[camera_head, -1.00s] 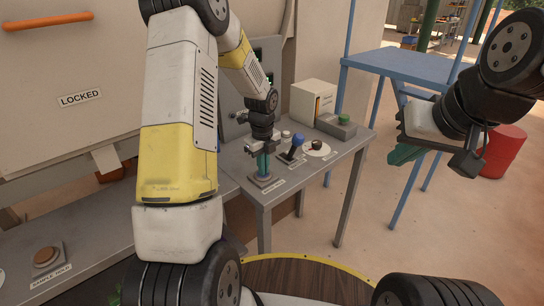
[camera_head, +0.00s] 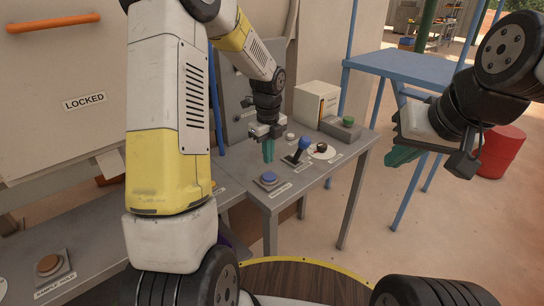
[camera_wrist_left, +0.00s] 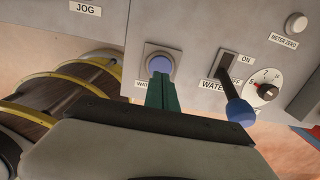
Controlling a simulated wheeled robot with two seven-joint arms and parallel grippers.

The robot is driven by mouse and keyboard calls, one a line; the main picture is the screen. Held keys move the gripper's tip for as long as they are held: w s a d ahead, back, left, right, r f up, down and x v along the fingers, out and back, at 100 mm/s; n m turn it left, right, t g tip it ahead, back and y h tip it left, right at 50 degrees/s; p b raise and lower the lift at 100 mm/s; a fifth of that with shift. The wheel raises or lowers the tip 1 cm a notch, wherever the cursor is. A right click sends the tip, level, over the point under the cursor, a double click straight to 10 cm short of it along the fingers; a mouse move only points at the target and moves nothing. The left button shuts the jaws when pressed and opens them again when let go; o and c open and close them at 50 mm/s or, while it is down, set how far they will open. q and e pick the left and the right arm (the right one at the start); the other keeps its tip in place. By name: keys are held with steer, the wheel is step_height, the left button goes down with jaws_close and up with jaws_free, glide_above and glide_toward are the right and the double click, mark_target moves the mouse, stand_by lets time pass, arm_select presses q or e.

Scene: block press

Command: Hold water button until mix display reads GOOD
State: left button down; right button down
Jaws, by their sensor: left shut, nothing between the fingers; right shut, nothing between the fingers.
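The blue water button (camera_head: 269,178) sits in a grey base at the front corner of the grey table (camera_head: 330,177). It also shows in the left wrist view (camera_wrist_left: 160,64), with its label partly covered by my fingers. My left gripper (camera_head: 269,160) is shut and empty, its teal fingers pointing down above the button with a gap in the head view. In the left wrist view its fingertips (camera_wrist_left: 162,78) overlap the button's near edge. My right gripper (camera_head: 392,160) is shut and empty, off to the right. No mix display reading is visible; my left arm covers part of the panel (camera_head: 237,105) behind.
A blue-knobbed lever (camera_head: 303,143) and a dial (camera_head: 320,149) stand right of the button. A white meter-zero button (camera_wrist_left: 295,23), a white box (camera_head: 310,102) and a green button (camera_head: 347,121) are behind. A brown button (camera_head: 48,263) lies at left; a blue table (camera_head: 410,68) is behind.

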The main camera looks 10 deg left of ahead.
arm_select(q)
step_height(320, 180, up, 8)
steer(key=shift+d+f, duration=0.25)
steer(key=shift+d, duration=0.05)
stand_by(1.6)
